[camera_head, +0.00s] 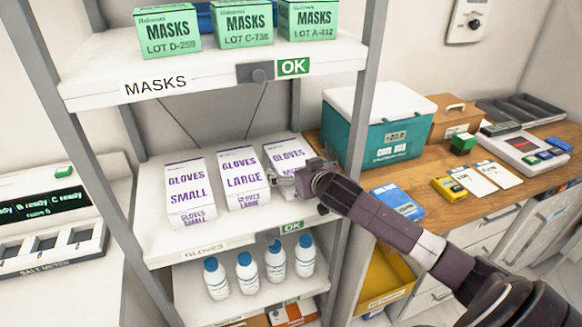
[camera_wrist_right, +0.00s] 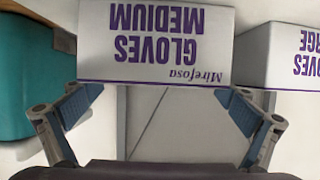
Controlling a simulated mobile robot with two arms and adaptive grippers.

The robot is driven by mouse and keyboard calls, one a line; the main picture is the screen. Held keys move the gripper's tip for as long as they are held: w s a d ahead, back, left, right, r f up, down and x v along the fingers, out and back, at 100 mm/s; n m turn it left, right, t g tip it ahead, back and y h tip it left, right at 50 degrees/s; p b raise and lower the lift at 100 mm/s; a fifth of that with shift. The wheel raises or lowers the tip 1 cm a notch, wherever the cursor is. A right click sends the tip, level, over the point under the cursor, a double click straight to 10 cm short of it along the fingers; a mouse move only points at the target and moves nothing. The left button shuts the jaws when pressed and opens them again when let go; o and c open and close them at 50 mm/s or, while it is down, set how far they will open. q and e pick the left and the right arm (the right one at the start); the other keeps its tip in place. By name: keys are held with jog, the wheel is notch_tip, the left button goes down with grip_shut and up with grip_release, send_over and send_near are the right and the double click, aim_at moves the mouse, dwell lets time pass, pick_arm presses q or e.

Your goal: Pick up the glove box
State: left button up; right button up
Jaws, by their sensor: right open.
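Three white glove boxes with purple print stand on the middle shelf (camera_head: 150,246): the small box (camera_head: 188,200), the large box (camera_head: 243,190) and, at the right, the medium box (camera_head: 287,156), partly hidden by my right gripper (camera_head: 283,181). In the right wrist view the medium box (camera_wrist_right: 155,45) appears upside down, just beyond and between the spread fingers of my right gripper (camera_wrist_right: 158,100). That gripper is open and empty. The large box (camera_wrist_right: 283,52) shows at the right edge there. My left gripper is not in view.
Green mask boxes (camera_head: 243,24) stand on the shelf above, and white bottles with blue caps (camera_head: 246,272) on the one below. A grey shelf post (camera_head: 362,90) rises close to my right arm. A teal cooler (camera_head: 375,125) stands on the wooden counter (camera_head: 455,155) at the right.

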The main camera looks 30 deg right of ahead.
aim_at(291, 162)
jog(key=x, duration=0.1)
jog(key=p+x, duration=0.1)
jog(key=x, duration=0.1)
jog(key=shift+w+d, duration=0.25)
jog(key=shift+d, duration=0.15)
jog(key=shift+w+f, duration=0.4)
jog(key=shift+w, duration=0.25)
jog(key=shift+d, duration=0.1)
jog(key=shift+c, duration=0.6)
jog(key=c, duration=1.3)
jog(key=shift+r, duration=0.1)
jog(key=shift+c, duration=0.6)
